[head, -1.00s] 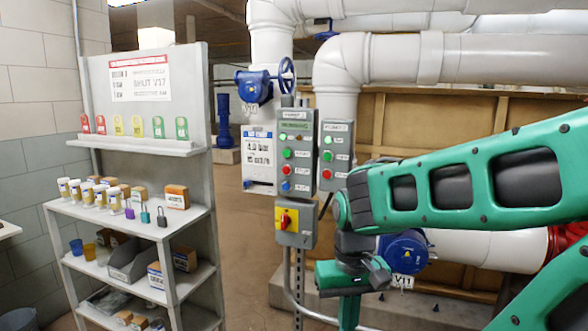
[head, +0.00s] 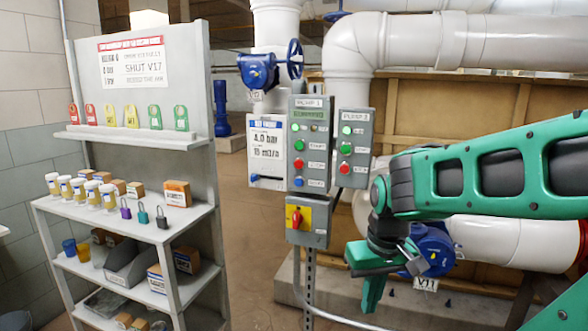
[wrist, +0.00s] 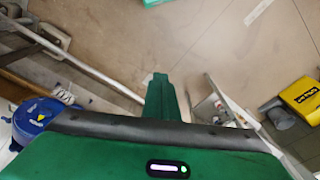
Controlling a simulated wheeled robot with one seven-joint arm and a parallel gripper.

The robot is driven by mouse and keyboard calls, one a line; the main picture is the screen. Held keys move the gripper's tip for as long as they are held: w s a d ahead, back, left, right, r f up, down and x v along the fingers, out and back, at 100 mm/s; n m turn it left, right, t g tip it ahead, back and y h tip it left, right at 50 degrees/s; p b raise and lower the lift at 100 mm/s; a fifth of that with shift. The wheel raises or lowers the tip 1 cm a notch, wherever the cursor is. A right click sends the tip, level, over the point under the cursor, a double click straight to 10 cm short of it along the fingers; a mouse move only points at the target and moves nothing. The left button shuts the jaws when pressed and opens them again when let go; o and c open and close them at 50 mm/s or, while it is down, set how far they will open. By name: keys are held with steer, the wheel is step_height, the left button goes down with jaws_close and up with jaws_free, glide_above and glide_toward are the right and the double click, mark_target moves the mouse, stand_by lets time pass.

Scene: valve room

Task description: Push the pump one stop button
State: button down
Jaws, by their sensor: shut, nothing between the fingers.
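The pump one panel (head: 325,150) is a grey box on a post in the middle of the head view, labelled PUMP 1. Its red stop button (head: 298,164) sits below a green button (head: 298,146) and above a blue one (head: 298,182). Nothing covers it. My gripper (head: 371,302) hangs fingers down, lower and to the right of the panel, apart from it. It is shut and empty. The wrist view shows the green finger (wrist: 160,98) over the floor. The panel is not recognisable in that view.
A second panel (head: 356,125) labelled PUMP 2, with its own red button (head: 345,167), stands just right. A red and yellow switch box (head: 319,232) is below pump one's panel. A shelf rack (head: 190,216) stands left. A blue valve (head: 436,252) and white pipes are near my arm.

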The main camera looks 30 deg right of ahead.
mark_target(298, 168)
steer(key=w+d+r+n+t, duration=0.2)
steer(key=w+n+t, duration=0.25)
steer(key=w, duration=1.05)
steer(key=w+r+n+t, duration=0.2)
steer(key=w+r+t, duration=0.1)
steer(key=w, duration=0.4)
steer(key=w+r+n+t+h, duration=0.1)
steer(key=w+r+n+t, duration=0.2)
steer(key=w+r, duration=0.3)
steer(key=w+d+r+n+t, duration=0.1)
steer(key=w+r+n+t, duration=0.2)
steer(key=w, duration=0.6)
steer(key=shift+w+r+t+h, duration=0.15)
steer(key=shift+r+t+h, duration=0.15)
steer(key=shift+r+t, duration=0.6)
steer(key=shift+d+f+n, duration=0.15)
steer(key=shift+n, duration=0.1)
steer(key=shift+w+d, duration=0.9)
steer(key=shift+d, duration=0.25)
steer(key=shift+w+d, duration=0.9)
steer(key=shift+d, duration=0.3)
steer(key=shift+w+d, duration=0.9)
steer(key=shift+d, duration=0.25)
steer(key=shift+w+d, duration=0.2)
steer(key=shift+d, duration=0.1)
